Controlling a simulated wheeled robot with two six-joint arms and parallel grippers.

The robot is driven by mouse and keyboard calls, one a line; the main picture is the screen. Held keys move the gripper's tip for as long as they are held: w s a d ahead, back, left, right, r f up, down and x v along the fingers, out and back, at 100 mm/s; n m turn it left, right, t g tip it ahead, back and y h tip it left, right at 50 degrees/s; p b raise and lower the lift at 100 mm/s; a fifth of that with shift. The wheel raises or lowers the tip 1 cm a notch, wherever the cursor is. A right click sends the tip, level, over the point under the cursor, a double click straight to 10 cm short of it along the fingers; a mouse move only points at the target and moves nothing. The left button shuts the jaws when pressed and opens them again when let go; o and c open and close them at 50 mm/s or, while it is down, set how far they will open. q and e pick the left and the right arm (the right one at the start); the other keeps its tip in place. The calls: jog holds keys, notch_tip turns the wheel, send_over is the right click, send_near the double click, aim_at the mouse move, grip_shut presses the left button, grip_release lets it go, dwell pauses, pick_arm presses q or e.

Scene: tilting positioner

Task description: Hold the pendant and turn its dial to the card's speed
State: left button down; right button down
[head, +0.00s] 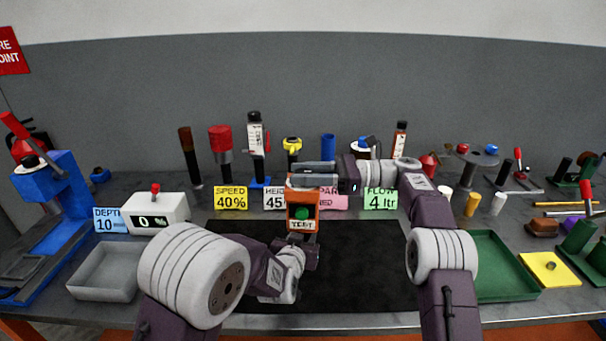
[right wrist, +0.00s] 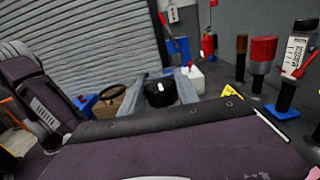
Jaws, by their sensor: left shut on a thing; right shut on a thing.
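The orange pendant (head: 291,196) stands upright above the black mat, with a green button and a TEST label on its front. My left gripper (head: 304,240) is shut on its lower end. My right gripper (head: 313,174) is shut at the pendant's top, where the dial is hidden in the head view. The right wrist view shows a black dial (right wrist: 158,94) with a white mark between the grey fingers of my right gripper (right wrist: 160,98). The yellow speed card (head: 231,198) reads 40%. A white box (head: 173,212) at left has a display reading 0 %.
Other cards stand along the back, including a blue depth card (head: 108,220) and a green flow card (head: 381,199). A grey tray (head: 90,291) is at left and a green tray (head: 505,291) at right. The black mat (head: 365,275) is clear in front.

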pick_arm(q)
jog(key=shift+s+f, duration=0.1)
pick_arm(e)
jog(key=shift+s+r+n+g, duration=0.1)
jog(key=shift+s+n+g, duration=0.05)
jog(key=shift+n+g, duration=0.3)
jog(key=c, duration=0.9)
grip_release()
jog(key=shift+m+t, duration=0.25)
